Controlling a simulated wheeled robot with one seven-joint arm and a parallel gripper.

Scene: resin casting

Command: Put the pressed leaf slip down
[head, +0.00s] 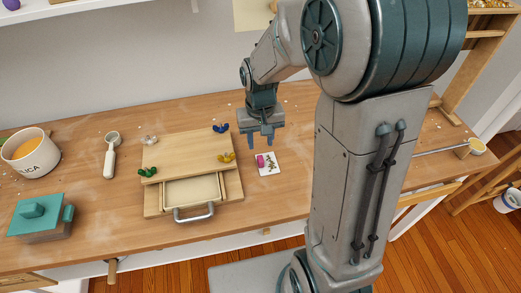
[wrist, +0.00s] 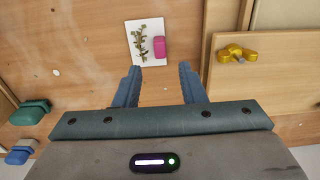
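The pressed leaf slip (head: 267,169) is a small white card with a brownish-green leaf sprig and a pink block on it. It lies flat on the wooden table, just right of the wooden box. In the wrist view the slip (wrist: 133,34) is just beyond my fingertips, towards the top of the picture. My gripper (head: 260,144) hangs over the table near the slip. Its two blue fingers are spread, with nothing between them in the wrist view (wrist: 159,72).
The wooden box (head: 187,152) has yellow, blue, green and whitish wing-nut clamps and an open drawer with a metal handle (head: 194,214). Table right of the slip is clear.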

